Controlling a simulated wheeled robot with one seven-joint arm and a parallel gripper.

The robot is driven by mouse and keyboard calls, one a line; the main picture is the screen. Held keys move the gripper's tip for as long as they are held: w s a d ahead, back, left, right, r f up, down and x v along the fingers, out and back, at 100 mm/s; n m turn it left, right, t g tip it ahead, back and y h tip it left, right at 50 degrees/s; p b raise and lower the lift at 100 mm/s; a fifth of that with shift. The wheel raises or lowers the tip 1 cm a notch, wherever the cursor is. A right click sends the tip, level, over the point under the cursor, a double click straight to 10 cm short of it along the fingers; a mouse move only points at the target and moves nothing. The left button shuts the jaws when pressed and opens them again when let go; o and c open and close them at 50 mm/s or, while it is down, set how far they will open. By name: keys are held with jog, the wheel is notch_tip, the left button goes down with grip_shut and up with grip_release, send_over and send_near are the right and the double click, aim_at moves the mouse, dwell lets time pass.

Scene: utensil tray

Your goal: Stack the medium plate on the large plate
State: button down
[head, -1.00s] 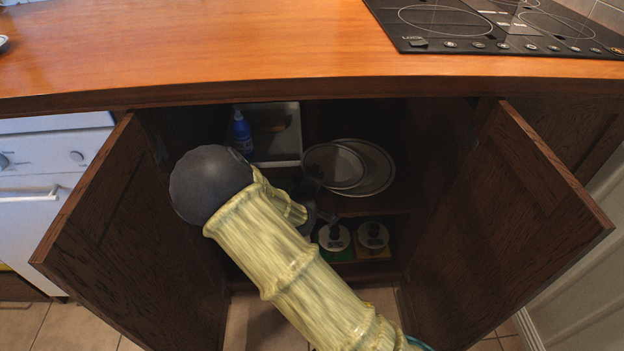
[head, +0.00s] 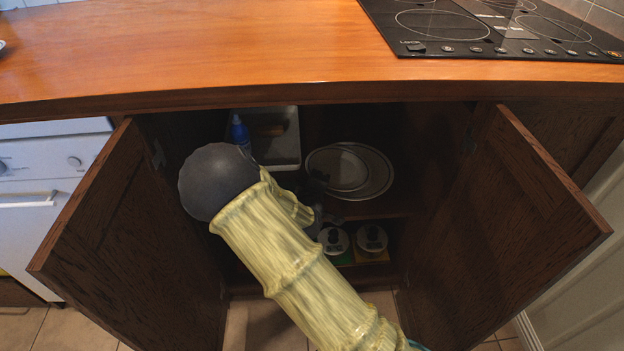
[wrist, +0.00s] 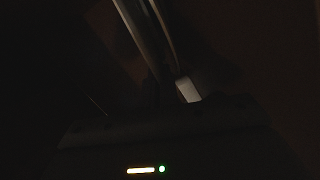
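The medium plate (head: 340,170) is a round grey plate inside the open lower cupboard. In the head view it overlaps the left and middle of the large plate (head: 383,178), whose rim shows wider at the right. I cannot tell whether the medium plate rests flat on it or is slightly above. My gripper (head: 316,186) is dark and mostly hidden behind my arm, at the medium plate's left edge. In the dark wrist view, curved plate rims run down close to a pale fingertip (wrist: 188,90). Whether the fingers grip the rim is not clear.
A white tray (head: 288,150) with a blue bottle (head: 240,132) stands left of the plates. Lidded pots (head: 372,238) sit on the level below. Open cupboard doors flank my arm at left (head: 130,215) and right (head: 510,205). The countertop (head: 200,50) overhangs.

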aim_at(331, 181)
jog(key=shift+w+d, duration=0.15)
jog(key=shift+d, duration=0.95)
jog(key=shift+w+d, duration=0.1)
jog(key=shift+d, duration=0.95)
jog(key=c, duration=1.6)
grip_release()
jog(key=shift+w, duration=0.1)
jog(key=shift+s+a+p, duration=0.25)
jog(key=shift+p, duration=0.05)
jog(key=p+v, duration=1.3)
jog(key=v, duration=0.4)
jog(key=shift+d+p, duration=0.1)
jog(key=shift+p, duration=0.3)
